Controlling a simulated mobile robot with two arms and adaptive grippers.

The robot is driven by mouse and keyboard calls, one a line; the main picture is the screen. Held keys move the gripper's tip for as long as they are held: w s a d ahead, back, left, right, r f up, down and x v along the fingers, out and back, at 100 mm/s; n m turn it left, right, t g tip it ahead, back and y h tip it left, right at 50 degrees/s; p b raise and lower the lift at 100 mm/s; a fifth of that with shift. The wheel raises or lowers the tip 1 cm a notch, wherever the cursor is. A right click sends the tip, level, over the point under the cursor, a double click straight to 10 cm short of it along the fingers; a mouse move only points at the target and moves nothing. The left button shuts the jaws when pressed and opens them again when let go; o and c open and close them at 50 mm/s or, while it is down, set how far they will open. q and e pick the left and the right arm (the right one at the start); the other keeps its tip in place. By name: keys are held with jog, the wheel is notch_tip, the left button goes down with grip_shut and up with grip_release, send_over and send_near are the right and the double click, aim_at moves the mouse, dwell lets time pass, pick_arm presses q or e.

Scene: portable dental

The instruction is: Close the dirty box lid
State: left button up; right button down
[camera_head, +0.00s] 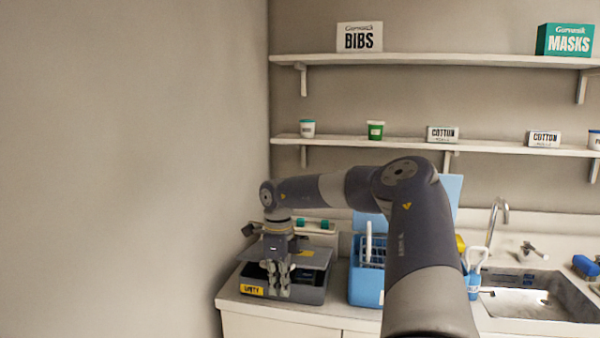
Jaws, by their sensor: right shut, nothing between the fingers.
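The dirty box (312,296) is a dark grey box with a yellow label on its front, at the left end of the counter. Its grey lid (318,257) is raised above the rim at the back, and a dark opening shows beneath it. My right gripper (279,289) points down at the front of the box, overlapping the lid and opening in the picture. It is shut and empty. Whether it touches the lid or box cannot be told. My left gripper is not in view.
A blue box (364,286) with a raised lid stands just right of the dirty box, partly hidden by my right arm. A sink (535,300) and faucet (497,215) are farther right. The wall is close on the left. Shelves (400,143) hang above.

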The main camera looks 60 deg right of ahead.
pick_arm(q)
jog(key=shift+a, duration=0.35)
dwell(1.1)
